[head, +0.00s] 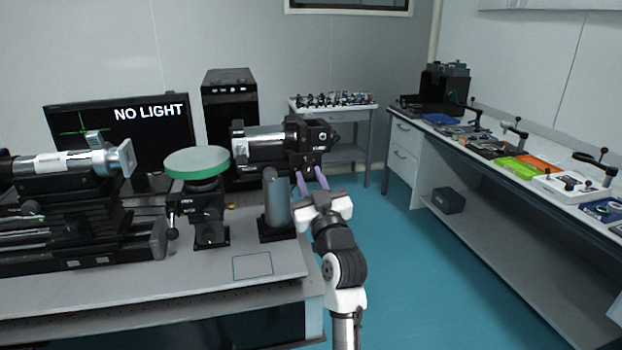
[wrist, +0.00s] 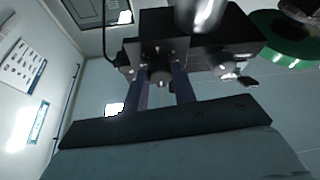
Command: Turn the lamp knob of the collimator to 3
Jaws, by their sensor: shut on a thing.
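The collimator (head: 265,143) is a black and silver tube on a grey post at the right end of the near optical table. A black box hangs under its right end; this box (wrist: 215,45) fills the upper middle of the wrist view. My gripper (head: 310,174) reaches up to the box from below and in front. In the wrist view, its two purple-grey fingers stand on either side of a small dark knob (wrist: 160,77) on the box, shut on it. The fingers partly hide the knob in the head view. No scale number on it is readable.
A monitor (head: 120,140) reads "NO LIGHT". A green-topped round stage (head: 197,162) stands left of the collimator. The near table (head: 200,278) has a bare front right corner. A side bench (head: 480,165) with several parts runs along the right, with open floor between.

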